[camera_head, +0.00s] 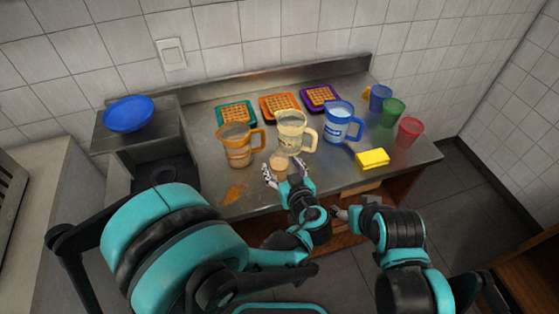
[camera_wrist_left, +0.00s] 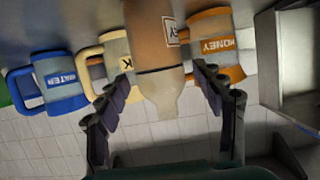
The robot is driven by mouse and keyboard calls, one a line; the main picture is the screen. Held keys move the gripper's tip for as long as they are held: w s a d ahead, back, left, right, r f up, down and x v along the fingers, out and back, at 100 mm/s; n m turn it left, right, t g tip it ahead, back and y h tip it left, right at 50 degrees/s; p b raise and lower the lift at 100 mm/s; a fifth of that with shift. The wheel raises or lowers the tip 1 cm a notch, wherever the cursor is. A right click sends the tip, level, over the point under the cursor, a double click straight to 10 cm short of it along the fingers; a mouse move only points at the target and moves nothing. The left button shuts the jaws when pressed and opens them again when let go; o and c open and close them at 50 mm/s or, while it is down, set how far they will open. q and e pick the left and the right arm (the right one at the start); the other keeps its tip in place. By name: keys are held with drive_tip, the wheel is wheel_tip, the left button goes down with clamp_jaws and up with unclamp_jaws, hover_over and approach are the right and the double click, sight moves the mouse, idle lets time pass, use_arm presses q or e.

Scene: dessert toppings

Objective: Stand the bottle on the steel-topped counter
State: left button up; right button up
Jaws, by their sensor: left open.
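The bottle (camera_head: 279,160) is brownish with a paler, narrow top. It is near the front middle of the steel-topped counter (camera_head: 203,137) and looks upright; its base is hidden in the head view. In the left wrist view the bottle (camera_wrist_left: 158,50) appears upside down, with part of a label showing. My left gripper (camera_head: 285,174) is open, its fingers on either side of the bottle; in the left wrist view the gripper (camera_wrist_left: 155,92) shows gaps between fingers and bottle. My right gripper (camera_head: 340,212) is low by the counter's front edge, too small to judge its jaws.
Close behind the bottle stand an orange jug (camera_head: 238,150), a cream jug (camera_head: 290,136) and a blue jug (camera_head: 338,125). Several coloured cups, including a red one (camera_head: 409,132), are at right. A yellow sponge (camera_head: 373,158) lies near the front edge. Waffle trays (camera_head: 279,105) line the back.

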use_arm(q)
drive_tip(key=p+v, duration=0.2)
drive_tip(key=v, duration=0.7)
drive_tip(key=a+m+g, duration=0.2)
drive_tip(key=a+g, duration=0.3)
drive_tip(key=a, duration=0.8)
drive_tip(key=s+a+r+m+g+h, duration=0.1)
drive_tip(key=s+a+r+h, duration=0.1)
drive_tip(key=s+a+h, duration=0.2)
drive_tip(key=shift+s+a+m, duration=0.3)
drive_tip(key=shift+s+a, duration=1.4)
drive_tip(key=shift+a, duration=0.05)
